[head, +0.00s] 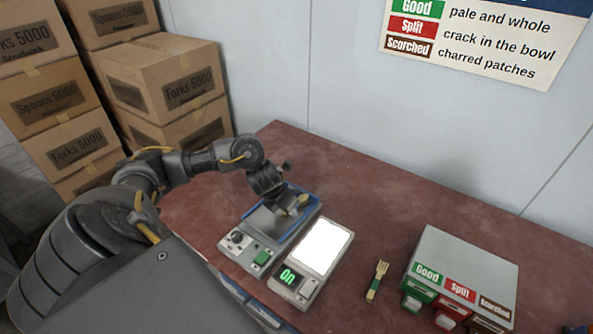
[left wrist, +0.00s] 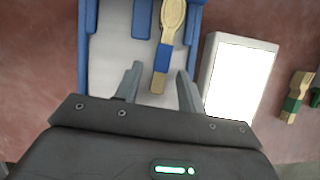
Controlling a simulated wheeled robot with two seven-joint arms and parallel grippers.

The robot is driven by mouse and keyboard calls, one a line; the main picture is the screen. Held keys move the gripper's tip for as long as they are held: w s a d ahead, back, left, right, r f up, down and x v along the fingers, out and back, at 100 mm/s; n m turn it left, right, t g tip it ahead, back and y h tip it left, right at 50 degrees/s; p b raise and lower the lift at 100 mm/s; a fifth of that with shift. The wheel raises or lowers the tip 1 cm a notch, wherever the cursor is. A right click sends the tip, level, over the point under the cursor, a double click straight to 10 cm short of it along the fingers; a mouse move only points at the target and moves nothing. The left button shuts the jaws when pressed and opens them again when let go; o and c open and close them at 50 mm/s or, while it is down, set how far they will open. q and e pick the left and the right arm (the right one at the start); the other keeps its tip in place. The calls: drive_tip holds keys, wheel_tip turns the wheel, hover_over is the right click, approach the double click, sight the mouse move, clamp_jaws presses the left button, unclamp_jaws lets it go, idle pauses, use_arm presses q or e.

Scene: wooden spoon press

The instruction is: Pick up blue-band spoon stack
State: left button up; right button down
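The blue-band spoon stack (left wrist: 166,45) lies on the grey bed of a blue-edged tray (left wrist: 84,50), its bowl end away from my gripper. In the head view a pale part of the stack (head: 301,202) shows beside my gripper. My left gripper (left wrist: 159,78) is open above the tray, one finger on each side of the stack's handle. A gap shows between each finger and the handle. In the head view my left gripper (head: 286,204) hides part of the tray. My right gripper is in neither view.
A lit white panel (head: 321,246) with a green "On" display stands right of the tray. A green-band wooden fork (head: 377,282) lies on the red table (head: 390,215). A grey box (head: 465,262) labelled Good, Split and Scorched stands at right. Cartons (head: 165,75) are stacked at left.

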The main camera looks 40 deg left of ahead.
use_arm(q)
drive_tip(key=shift+w+f, duration=0.15)
drive_tip(key=shift+f, duration=0.25)
drive_tip(key=shift+c, duration=0.2)
clamp_jaws()
drive_tip(key=shift+r, duration=0.2)
